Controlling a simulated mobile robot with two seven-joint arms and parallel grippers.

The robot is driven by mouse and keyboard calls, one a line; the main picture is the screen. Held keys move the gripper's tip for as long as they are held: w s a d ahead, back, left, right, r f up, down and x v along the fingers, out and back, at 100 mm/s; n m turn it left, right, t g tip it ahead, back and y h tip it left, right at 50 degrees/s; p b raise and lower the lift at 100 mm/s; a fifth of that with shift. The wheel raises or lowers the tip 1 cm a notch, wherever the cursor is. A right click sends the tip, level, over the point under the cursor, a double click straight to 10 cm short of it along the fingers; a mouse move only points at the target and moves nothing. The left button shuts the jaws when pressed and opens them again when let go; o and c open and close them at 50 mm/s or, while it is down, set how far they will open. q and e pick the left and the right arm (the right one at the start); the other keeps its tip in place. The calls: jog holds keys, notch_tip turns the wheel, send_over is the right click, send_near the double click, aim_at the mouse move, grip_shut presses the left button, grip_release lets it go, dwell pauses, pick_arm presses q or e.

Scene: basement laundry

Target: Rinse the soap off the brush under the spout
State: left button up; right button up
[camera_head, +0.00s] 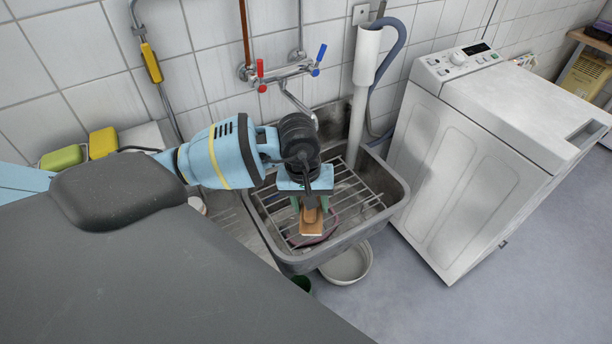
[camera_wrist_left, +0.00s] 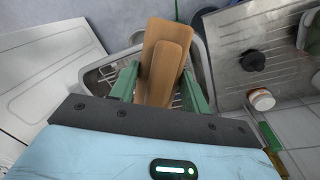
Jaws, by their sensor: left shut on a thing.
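The brush (camera_head: 311,222) has a brown wooden body and hangs below my left gripper (camera_head: 311,203) over the sink (camera_head: 384,222). In the left wrist view the brush (camera_wrist_left: 166,60) sits between the green fingers of the left gripper (camera_wrist_left: 160,86), which is shut on it. Its bristles are hidden, so I cannot see any soap. The tap (camera_head: 283,75) with red and blue handles is on the wall behind the sink. Its spout (camera_head: 297,103) reaches down toward the basin, and its end is partly hidden by my left wrist. My right gripper is not in view.
A metal rack (camera_head: 352,196) lies across the basin. A grey-white standpipe (camera_head: 358,110) rises at the back right, beside a white washing machine (camera_head: 460,180). A white bowl (camera_head: 347,266) is on the floor under the sink. Yellow and green items (camera_head: 102,142) stand at left.

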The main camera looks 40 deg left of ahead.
pick_arm(q)
jog(key=shift+w+a+f, duration=0.1)
jog(key=shift+a, duration=0.2)
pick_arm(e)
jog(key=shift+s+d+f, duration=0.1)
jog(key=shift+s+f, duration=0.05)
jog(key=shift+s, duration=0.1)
pick_arm(q)
jog(key=shift+w, duration=0.1)
